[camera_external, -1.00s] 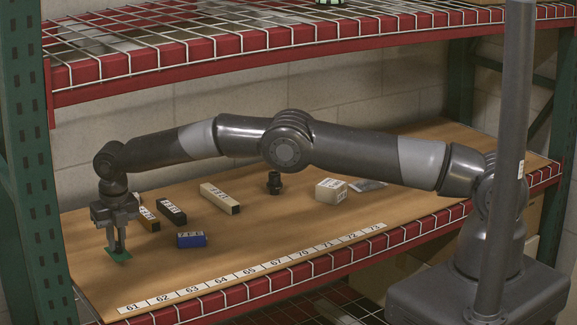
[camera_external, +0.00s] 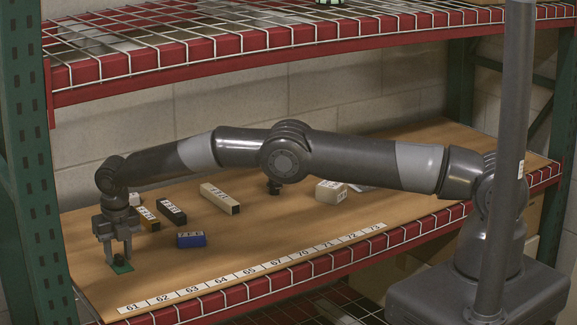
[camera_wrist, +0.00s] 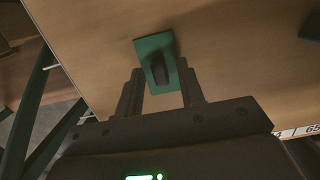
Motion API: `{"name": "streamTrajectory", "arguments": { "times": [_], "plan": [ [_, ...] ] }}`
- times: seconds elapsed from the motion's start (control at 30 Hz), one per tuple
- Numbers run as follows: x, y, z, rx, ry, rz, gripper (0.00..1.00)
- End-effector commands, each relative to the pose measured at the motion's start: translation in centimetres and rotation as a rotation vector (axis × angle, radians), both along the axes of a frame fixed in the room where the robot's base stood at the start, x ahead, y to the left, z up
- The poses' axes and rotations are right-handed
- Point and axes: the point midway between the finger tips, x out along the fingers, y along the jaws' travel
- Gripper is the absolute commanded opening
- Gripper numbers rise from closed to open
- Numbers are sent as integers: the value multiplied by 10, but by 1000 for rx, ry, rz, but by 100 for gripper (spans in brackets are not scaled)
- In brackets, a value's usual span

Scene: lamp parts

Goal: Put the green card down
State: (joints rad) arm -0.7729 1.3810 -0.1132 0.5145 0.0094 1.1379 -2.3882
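The green card (camera_external: 122,268) lies on the brown shelf board at its left end, near the label 61. A dark raised part sits on it. In the wrist view the green card (camera_wrist: 152,45) shows at the fingertips, with the dark part (camera_wrist: 159,70) between them. My gripper (camera_external: 119,258) points down over the card. Its two fingers are spread, with a gap on each side of the dark part.
A blue block (camera_external: 191,240) lies to the right of my gripper. A black block (camera_external: 172,212) and a tan block (camera_external: 220,198) lie further back. A pale box (camera_external: 330,191) stands to the right. The upper wire shelf (camera_external: 300,35) is above my arm.

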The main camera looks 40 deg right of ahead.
Motion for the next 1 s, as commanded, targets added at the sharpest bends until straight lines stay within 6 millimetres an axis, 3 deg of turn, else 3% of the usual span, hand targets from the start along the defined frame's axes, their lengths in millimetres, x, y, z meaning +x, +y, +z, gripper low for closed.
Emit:
{"name": "streamTrajectory", "arguments": {
  "times": [0.17, 0.67, 1.0],
  "plan": [
    [0, 0, 7, 1, 0, 0, 35],
    [-10, 0, 72, 1, 0, 0, 35],
    [-11, 0, 77, 0, 0, 0, 35]
  ]
}}
